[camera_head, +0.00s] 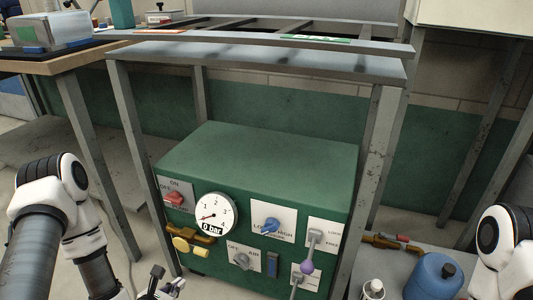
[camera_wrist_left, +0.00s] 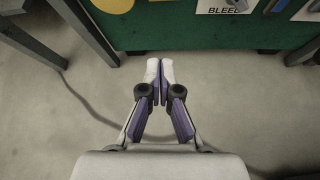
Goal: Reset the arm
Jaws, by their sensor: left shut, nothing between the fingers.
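My left arm (camera_head: 45,215) comes in from the lower left of the head view and bends downward. My left gripper (camera_head: 168,283) is at the bottom edge, in front of the green machine's lower left side. In the left wrist view the gripper (camera_wrist_left: 159,82) is shut and empty, its fingertips together over bare floor, apart from the machine. Part of my right arm (camera_head: 505,245) shows at the right edge of the head view; its gripper is out of view.
A blue jug (camera_head: 433,275) is at the lower right.

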